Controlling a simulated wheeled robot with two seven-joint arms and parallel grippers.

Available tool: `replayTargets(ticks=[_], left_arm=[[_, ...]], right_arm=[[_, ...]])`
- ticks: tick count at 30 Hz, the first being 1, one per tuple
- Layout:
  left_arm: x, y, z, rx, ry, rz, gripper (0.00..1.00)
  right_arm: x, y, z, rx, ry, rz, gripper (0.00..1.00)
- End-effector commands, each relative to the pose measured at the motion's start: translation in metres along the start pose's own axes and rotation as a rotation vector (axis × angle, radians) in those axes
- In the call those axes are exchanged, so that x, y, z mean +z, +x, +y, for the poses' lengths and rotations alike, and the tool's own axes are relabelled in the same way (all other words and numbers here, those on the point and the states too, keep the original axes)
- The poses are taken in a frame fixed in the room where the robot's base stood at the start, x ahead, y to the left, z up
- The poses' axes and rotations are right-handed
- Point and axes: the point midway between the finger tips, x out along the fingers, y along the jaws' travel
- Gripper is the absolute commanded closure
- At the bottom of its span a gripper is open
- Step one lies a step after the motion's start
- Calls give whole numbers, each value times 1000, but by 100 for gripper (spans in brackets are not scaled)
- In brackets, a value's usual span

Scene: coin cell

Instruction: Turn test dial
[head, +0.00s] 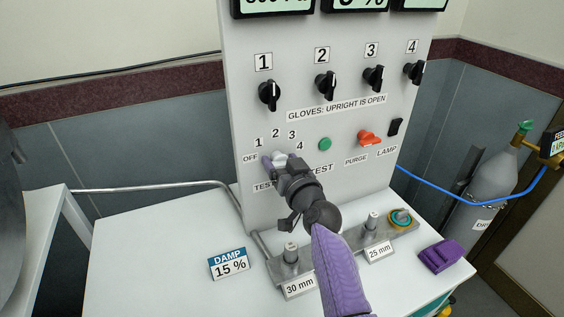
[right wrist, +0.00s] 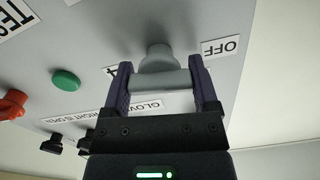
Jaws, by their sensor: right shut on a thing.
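The test dial is a grey knob with a crossbar handle, in the lower left of the panel (head: 245,205), with OFF and 1 to 4 marked around it. In the right wrist view the dial (right wrist: 160,82) sits between the two purple fingers. My right gripper (right wrist: 162,85) is shut on the dial's crossbar, one finger at each end. In the head view my right gripper (head: 273,162) covers most of the dial, so its pointed setting cannot be told. My left gripper is not in view.
A green button (head: 324,144), an orange purge knob (head: 369,138) and a black lamp switch (head: 395,127) lie right of the dial. Several black glove knobs are above. Below stand a metal fixture (head: 335,249), a damp sign (head: 229,264) and a purple object (head: 440,256).

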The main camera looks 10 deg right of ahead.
Motion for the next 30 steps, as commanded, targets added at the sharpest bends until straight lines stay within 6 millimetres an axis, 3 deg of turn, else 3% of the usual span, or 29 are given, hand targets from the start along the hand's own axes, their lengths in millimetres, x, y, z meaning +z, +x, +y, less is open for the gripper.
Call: replayTargets(ticks=[11, 30], left_arm=[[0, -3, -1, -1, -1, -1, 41], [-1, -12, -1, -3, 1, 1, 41]], right_arm=[[-1, 0, 0, 1, 110, 1, 82], [0, 0, 2, 1, 696, 2, 82]])
